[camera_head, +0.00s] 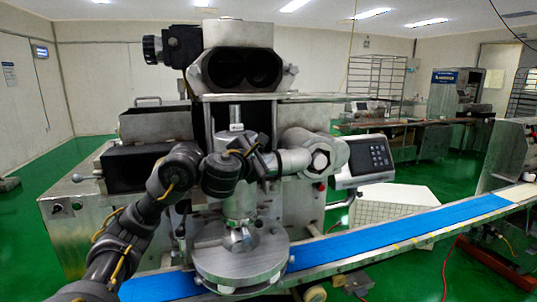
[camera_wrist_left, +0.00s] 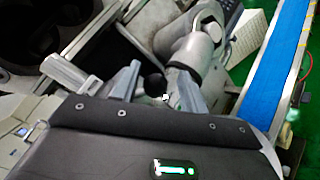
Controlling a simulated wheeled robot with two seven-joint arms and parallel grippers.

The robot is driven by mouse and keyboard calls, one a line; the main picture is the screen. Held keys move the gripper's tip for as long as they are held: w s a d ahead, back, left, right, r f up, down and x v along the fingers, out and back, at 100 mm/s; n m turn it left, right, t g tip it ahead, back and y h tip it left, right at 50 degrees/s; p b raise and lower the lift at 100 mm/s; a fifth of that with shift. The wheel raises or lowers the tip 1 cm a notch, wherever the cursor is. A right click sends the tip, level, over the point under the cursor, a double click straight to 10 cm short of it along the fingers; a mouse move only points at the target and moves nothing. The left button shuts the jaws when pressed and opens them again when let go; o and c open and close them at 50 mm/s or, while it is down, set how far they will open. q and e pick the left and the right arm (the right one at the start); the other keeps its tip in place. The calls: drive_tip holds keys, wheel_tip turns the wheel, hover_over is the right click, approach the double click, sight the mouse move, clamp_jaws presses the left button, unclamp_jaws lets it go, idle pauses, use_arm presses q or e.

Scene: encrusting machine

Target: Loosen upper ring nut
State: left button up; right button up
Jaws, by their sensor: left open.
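The encrusting machine's upright metal column (camera_head: 238,204) stands at the centre of the head view, above a round bolted flange (camera_head: 240,264). My left gripper (camera_head: 258,149) is in front of the column's upper part, beside a horizontal metal pipe (camera_head: 295,162). It hides much of the column there, and I cannot clearly make out the upper ring nut. In the left wrist view the left gripper (camera_wrist_left: 157,92) has its fingers apart. A dark round knob (camera_wrist_left: 153,84) shows between them; I cannot tell whether they touch it. My right gripper is not in view.
A metal hopper housing (camera_head: 240,68) rises above the column. A blue conveyor belt (camera_head: 400,232) passes below to the right. A control panel (camera_head: 367,156) is right of the pipe, and a dark box (camera_head: 138,168) is at the left.

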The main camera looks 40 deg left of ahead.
use_arm(q)
drive_tip(key=shift+w+a, duration=0.15)
drive_tip(key=shift+a, duration=0.05)
drive_tip(key=shift+a, duration=0.1)
drive_tip(key=shift+c, duration=0.7)
clamp_jaws()
